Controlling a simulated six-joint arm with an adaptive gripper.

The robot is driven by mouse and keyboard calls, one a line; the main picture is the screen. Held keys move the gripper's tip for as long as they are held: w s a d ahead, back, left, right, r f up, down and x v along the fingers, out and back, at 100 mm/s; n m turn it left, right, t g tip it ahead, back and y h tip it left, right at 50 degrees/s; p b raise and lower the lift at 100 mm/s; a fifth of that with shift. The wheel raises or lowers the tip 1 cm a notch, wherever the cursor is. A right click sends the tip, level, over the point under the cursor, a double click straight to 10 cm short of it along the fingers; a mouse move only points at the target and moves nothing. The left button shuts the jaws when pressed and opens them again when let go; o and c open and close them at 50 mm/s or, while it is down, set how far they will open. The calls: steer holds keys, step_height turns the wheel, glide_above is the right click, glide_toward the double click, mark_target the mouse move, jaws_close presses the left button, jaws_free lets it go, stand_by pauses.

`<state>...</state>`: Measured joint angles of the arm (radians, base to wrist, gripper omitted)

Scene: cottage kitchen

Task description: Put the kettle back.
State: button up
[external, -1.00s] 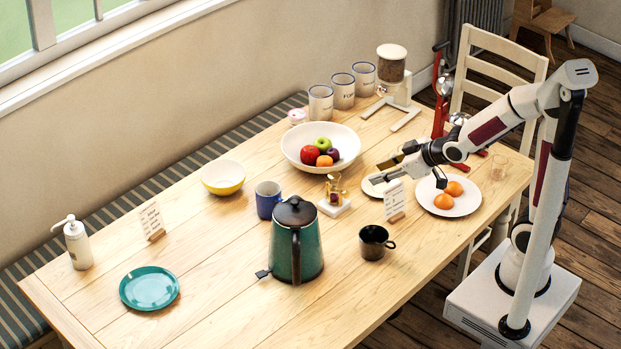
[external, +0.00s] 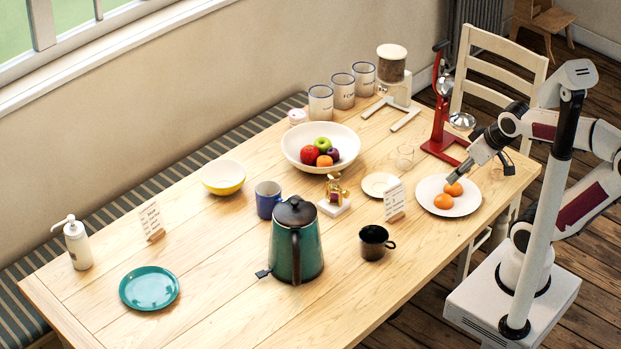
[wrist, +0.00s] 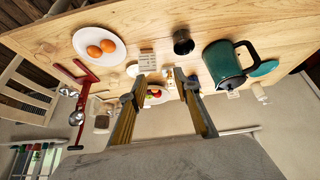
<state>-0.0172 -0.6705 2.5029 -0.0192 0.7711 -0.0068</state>
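The dark green kettle (external: 309,252) stands upright on the wooden table (external: 215,285) near its front edge, its black handle facing the external camera. A small dark tab (external: 263,273) sticks out at its foot. The kettle also shows right of my fingers in the wrist view (wrist: 219,62). My gripper (external: 480,171) is over the table's right end, by the plate of oranges, well away from the kettle. In the wrist view its two fingers (wrist: 158,78) are spread, with nothing held between them.
A black mug (external: 373,243) stands right of the kettle and a blue mug (external: 268,201) behind it. A teal plate (external: 149,288) lies left, with bare table between.

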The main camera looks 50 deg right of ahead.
steer(key=shift+s+r+g, duration=0.15)
steer(key=shift+s+g, duration=0.15)
steer(key=shift+s, duration=1.4)
